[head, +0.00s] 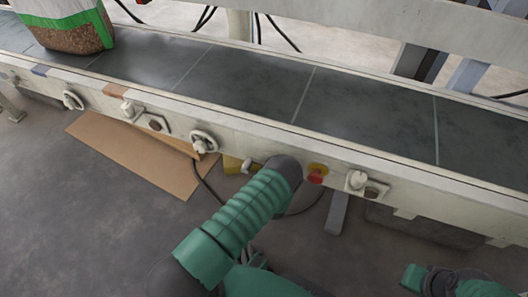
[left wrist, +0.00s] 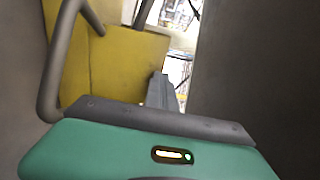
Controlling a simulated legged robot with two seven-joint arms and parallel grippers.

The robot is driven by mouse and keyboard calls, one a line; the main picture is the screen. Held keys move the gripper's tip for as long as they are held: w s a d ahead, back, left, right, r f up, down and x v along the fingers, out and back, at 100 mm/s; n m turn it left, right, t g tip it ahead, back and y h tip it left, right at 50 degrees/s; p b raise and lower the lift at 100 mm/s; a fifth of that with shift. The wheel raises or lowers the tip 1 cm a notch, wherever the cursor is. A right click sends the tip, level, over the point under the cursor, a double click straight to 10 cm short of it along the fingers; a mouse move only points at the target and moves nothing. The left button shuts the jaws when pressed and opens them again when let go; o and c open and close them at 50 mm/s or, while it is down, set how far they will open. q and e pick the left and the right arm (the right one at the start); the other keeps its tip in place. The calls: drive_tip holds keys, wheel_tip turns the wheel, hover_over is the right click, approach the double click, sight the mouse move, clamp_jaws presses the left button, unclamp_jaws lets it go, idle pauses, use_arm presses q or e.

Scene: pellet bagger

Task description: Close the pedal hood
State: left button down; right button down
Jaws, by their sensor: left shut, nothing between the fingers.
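A yellow panel (left wrist: 125,60), which looks like the pedal hood, fills the upper left of the left wrist view, with a bent grey bar (left wrist: 58,65) beside it. In the head view a small yellow part (head: 232,164) shows under the conveyor's front edge, beside my arm; I cannot tell its angle. My left gripper (left wrist: 165,92) is shut and empty in front of the yellow panel's right edge; I cannot tell whether it touches. In the head view the gripper is hidden beyond the dark end of my left arm. The pedal is not visible. My right gripper is not in view.
The conveyor (head: 250,85) crosses the head view, with a filled bag (head: 65,38) at its far left. A red button (head: 315,178) and knobs line its front rail. Cardboard (head: 140,150) lies on the floor. A dark wall (left wrist: 260,75) stands close on the right in the wrist view.

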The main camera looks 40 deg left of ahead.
use_arm(q)
drive_tip(key=p+v, duration=0.1)
drive_tip(key=v, duration=0.1)
drive_tip(key=p+v, duration=0.2)
drive_tip(key=r+p+v, duration=0.1)
drive_tip(key=p+v, duration=0.1)
drive_tip(key=shift+s+d, duration=0.15)
drive_tip(key=shift+d, duration=0.25)
drive_tip(key=f+p+v, duration=0.1)
drive_tip(key=p+v, duration=0.2)
drive_tip(key=v, duration=0.7)
drive_tip(key=shift+s+a+p, duration=0.15)
drive_tip(key=shift+s+p, duration=0.1)
drive_tip(key=shift+p, duration=0.1)
